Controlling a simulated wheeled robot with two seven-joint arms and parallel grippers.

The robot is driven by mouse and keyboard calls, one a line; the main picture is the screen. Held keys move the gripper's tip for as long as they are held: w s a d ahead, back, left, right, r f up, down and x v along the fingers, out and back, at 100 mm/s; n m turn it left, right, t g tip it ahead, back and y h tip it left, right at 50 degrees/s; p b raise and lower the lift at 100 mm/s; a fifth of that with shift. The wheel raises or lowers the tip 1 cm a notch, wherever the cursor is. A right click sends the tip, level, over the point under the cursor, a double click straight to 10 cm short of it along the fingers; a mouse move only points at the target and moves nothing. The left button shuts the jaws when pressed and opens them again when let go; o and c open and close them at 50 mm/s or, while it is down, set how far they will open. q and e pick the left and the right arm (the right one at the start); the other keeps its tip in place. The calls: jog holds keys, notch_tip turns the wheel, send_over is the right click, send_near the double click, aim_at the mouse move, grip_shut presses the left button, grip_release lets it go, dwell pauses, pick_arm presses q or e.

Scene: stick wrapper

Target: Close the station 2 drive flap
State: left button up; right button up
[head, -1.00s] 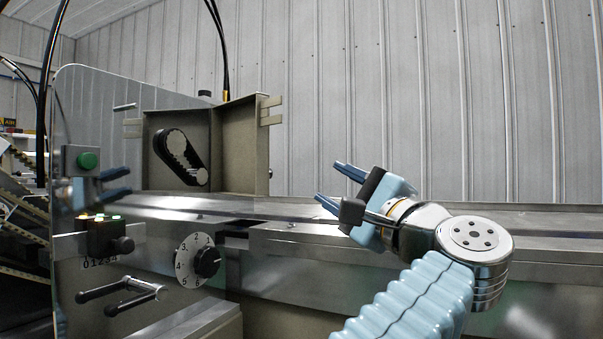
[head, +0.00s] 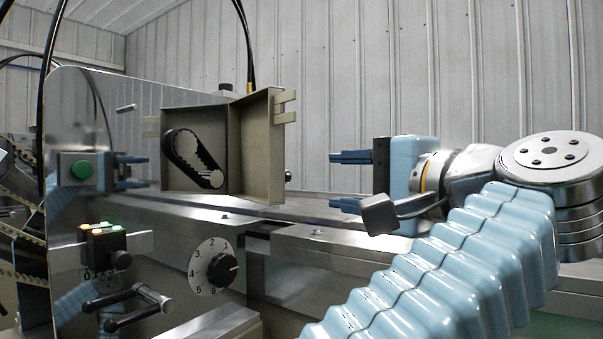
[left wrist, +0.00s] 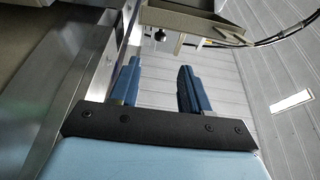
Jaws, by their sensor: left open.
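The drive flap (head: 258,148) is a beige panel with a rim and small tabs on its outer edge. It stands open, swung out to the right of the beige housing (head: 220,130). A black toothed belt (head: 190,160) shows exposed in the housing. My left gripper (head: 342,181) is open and empty to the right of the flap, apart from it, with its fingers pointing left. In the left wrist view the open fingers (left wrist: 158,82) point up toward a beige part (left wrist: 195,14), which looks like the flap or housing.
A shiny metal panel reflects blue fingers. A steel ledge (head: 310,212) runs below the flap. Open air lies between gripper and flap.

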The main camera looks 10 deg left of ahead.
aim_at(289, 177)
pick_arm(q)
jog(key=x, duration=1.2)
jog(key=shift+w+a+p, duration=0.25)
jog(key=shift+p, duration=0.1)
jog(key=shift+c, duration=0.2)
grip_shut()
